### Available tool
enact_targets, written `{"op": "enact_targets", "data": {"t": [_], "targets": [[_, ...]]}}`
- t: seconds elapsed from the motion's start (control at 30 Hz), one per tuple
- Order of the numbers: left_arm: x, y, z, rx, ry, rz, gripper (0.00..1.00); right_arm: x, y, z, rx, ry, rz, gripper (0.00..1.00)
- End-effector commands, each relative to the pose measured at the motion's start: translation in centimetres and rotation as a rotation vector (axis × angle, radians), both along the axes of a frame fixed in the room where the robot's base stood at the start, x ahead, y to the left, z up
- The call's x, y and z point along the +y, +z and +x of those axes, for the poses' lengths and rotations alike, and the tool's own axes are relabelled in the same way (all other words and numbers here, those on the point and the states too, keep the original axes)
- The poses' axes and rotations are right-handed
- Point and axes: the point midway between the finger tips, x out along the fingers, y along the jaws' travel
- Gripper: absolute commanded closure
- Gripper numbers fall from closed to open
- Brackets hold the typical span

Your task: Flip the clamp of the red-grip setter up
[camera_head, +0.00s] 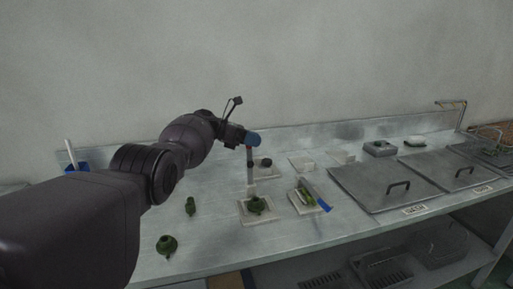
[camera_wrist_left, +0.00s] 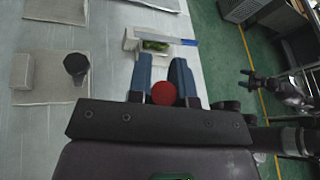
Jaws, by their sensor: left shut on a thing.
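My left gripper (camera_head: 252,140), with blue fingertips, is shut on the red grip (camera_wrist_left: 163,93), seen end-on between the fingers (camera_wrist_left: 163,80) in the left wrist view. In the head view the red-grip setter's clamp (camera_head: 250,168) shows as a thin grey upright bar below the fingers, with a white lower end. It stands nearly vertical over a pale square tile (camera_head: 244,217) with a green piece (camera_head: 257,205). The fingers hide the grip's top in the head view. A dark arm end, likely my right gripper (camera_wrist_left: 250,79), is small in the left wrist view; its jaws are unclear.
A setter with a blue bar (camera_head: 321,198) and a green piece lies on the tile to the right. Lidded metal trays (camera_head: 380,186) cover the right side. A small dark cylinder (camera_head: 266,162) sits behind the clamp.

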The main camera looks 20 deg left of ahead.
Motion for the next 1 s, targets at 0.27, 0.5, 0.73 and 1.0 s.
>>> {"op": "enact_targets", "data": {"t": [0.27,0.5,0.73,1.0], "targets": [[0.35,-0.7,0.37,0.051,0.001,-0.026,1.0,-0.11,-0.72,-0.29,0.01,0.008,-0.006,0.18],[0.39,-0.49,0.37,0.055,0.002,-0.029,1.0,-0.14,-0.73,-0.33,0.012,0.008,-0.007,0.18],[0.41,-0.49,0.38,0.053,0.003,-0.029,0.7,-0.07,-0.77,-0.33,0.012,0.005,-0.004,0.18],[0.36,-0.31,0.39,0.05,0.001,-0.029,0.55,0.14,-0.76,-0.28,0.011,-0.002,0.004,0.18]]}}
